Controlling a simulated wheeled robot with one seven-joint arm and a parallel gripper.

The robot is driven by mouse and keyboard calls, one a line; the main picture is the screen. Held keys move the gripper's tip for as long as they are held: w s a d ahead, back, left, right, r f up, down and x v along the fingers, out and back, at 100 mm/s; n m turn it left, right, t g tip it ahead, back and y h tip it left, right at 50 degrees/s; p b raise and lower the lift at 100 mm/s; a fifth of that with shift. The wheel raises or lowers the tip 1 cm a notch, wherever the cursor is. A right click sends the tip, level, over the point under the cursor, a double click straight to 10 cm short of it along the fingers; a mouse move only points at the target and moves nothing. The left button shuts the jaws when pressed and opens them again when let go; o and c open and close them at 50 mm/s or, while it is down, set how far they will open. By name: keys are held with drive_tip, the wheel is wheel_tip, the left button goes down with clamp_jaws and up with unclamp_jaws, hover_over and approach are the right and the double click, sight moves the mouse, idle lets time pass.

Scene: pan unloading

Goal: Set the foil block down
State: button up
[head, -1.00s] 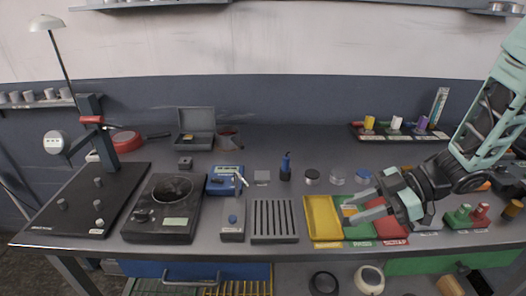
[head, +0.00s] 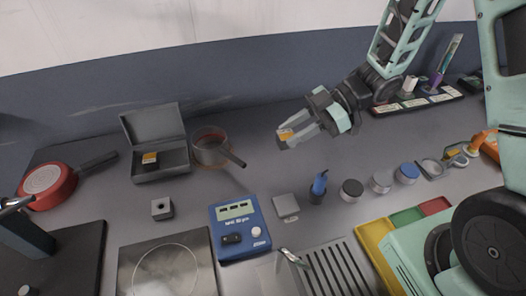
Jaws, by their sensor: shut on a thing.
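My gripper (head: 291,136) is shut on a small grey block with an orange-yellow face, which I take to be the foil block (head: 285,134). It holds the block at the fingertips, seemingly above the back middle of the bench, to the right of the small pan. The fingers hide part of the block. An open grey case (head: 160,178) stands at the back left with its lid up. A similar small orange and grey block (head: 150,158) lies inside it.
A pan (head: 211,150) with its handle toward the front right stands beside the case. A blue scale (head: 240,226), a grey square plate (head: 286,206), a blue bottle (head: 319,186) and several round tins stand in front. A red pan (head: 47,186) is far left. Bench between pan and tins looks clear.

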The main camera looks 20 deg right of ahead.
sight(290, 168)
drive_tip(key=shift+w+a, duration=0.1)
drive_tip(key=shift+w, duration=0.25)
drive_tip(key=shift+w+f+b, duration=0.15)
drive_tip(key=shift+w+b, duration=0.05)
drive_tip(key=shift+b, duration=0.3)
drive_tip(key=shift+s+d+f+b, duration=0.1)
drive_tip(key=shift+d+f+b, duration=0.1)
drive_tip(key=shift+f, duration=2.2)
drive_tip(key=shift+d+f+b, duration=0.1)
drive_tip(key=shift+f+b, duration=0.05)
drive_tip(key=shift+f, duration=2.25)
drive_tip(key=shift+f, duration=0.1)
drive_tip(key=o, duration=1)
